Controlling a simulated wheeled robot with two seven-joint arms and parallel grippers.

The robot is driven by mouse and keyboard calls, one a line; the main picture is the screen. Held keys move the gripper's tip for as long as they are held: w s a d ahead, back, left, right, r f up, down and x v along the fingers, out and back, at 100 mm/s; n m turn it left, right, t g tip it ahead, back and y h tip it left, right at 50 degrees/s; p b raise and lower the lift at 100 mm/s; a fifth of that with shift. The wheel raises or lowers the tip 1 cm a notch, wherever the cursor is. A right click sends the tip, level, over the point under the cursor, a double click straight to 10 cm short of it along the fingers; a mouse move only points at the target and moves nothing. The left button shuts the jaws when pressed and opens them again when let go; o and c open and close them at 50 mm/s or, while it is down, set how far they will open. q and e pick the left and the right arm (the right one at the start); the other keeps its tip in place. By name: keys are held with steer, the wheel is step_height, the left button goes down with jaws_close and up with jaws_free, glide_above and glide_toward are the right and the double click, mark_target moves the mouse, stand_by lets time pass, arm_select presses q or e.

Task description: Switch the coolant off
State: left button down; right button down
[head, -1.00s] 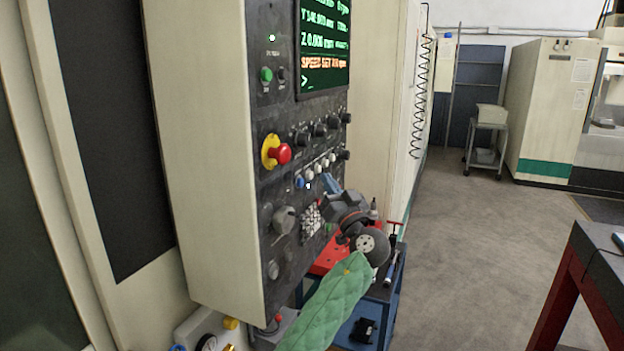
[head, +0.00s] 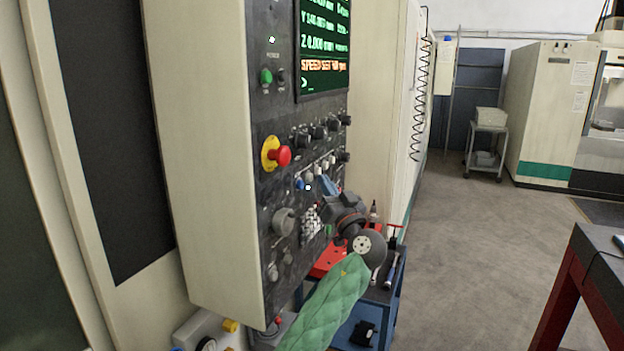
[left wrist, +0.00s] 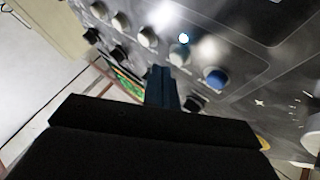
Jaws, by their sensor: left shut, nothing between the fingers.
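The machine's control panel (head: 290,140) fills the middle of the head view. A blue button (head: 299,184) sits in its lower row of buttons, with a small lit white lamp (head: 308,187) beside it. No coolant label can be read. In the left wrist view the blue button (left wrist: 215,77) and the glowing lamp (left wrist: 183,38) are right of the fingertips. My left gripper (head: 327,185) is shut and empty, its blue fingers pointing at the panel close to the button row. In the left wrist view the fingertips (left wrist: 163,78) overlap the panel; contact cannot be told. My right gripper is not in view.
A red emergency stop (head: 281,156) sticks out above the button row.

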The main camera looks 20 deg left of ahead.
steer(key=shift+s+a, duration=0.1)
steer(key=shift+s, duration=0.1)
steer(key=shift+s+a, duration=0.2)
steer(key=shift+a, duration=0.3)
arm_select(q)
steer(key=shift+a+b, duration=0.45)
steer(key=shift+b, duration=0.3)
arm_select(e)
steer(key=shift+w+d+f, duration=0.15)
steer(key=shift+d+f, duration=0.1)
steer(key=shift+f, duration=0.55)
